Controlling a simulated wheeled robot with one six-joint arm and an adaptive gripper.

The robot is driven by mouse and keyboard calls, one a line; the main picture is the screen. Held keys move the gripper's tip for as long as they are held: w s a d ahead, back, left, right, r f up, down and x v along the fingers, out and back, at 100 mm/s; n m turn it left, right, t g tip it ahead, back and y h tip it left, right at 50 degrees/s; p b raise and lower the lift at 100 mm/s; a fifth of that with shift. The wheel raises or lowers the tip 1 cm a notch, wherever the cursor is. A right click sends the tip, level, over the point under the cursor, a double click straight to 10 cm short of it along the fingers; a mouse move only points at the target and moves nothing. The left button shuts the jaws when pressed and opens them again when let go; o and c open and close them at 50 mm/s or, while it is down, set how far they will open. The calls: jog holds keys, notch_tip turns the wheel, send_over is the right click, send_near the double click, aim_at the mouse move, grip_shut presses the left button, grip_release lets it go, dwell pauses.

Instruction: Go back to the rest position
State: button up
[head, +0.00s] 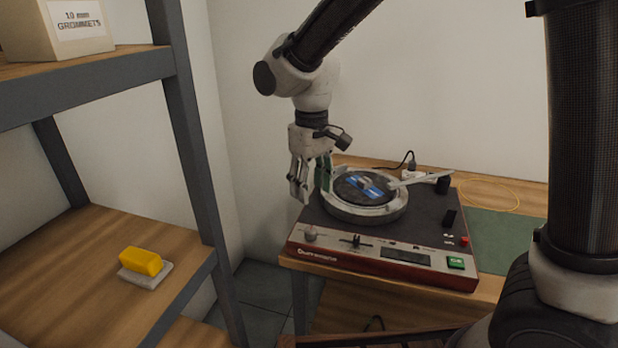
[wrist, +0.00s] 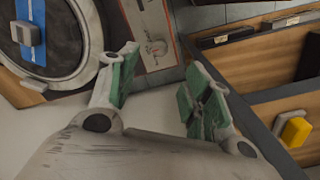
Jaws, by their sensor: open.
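My gripper (head: 311,182) hangs pointing down at the left edge of the turntable in the head view. In the wrist view my gripper (wrist: 160,92) shows two green-padded fingers spread apart with nothing between them. The turntable (head: 330,232) is a dark-topped unit with a red front edge, standing on a wooden table. Its round platter carries a dark disc with a blue stripe (head: 364,187), and a grey block sits on the disc in the wrist view. The platter also shows at the upper left of the wrist view (wrist: 75,78).
A shelf (head: 80,250) stands at the left, with a yellow block (head: 141,261) on a grey pad and a box of grommets (head: 62,28) above. A green mat (head: 500,238) and a yellow cable (head: 490,183) lie right of the turntable. White walls stand close behind.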

jog(key=s+d+r+m+t, duration=0.1)
jog(key=s+d, duration=0.4)
jog(key=d, duration=0.6)
jog(key=s+d+r+m+t, duration=0.2)
jog(key=s+d+r+m, duration=0.2)
jog(key=d, duration=0.6)
jog(key=s+d+r+m+t, duration=0.1)
jog(key=s+d+r+m, duration=0.1)
jog(key=s+d+r, duration=0.4)
jog(key=s+d, duration=0.1)
jog(key=d, duration=0.4)
jog(key=shift+s+d, duration=0.25)
jog(key=shift+d, duration=0.1)
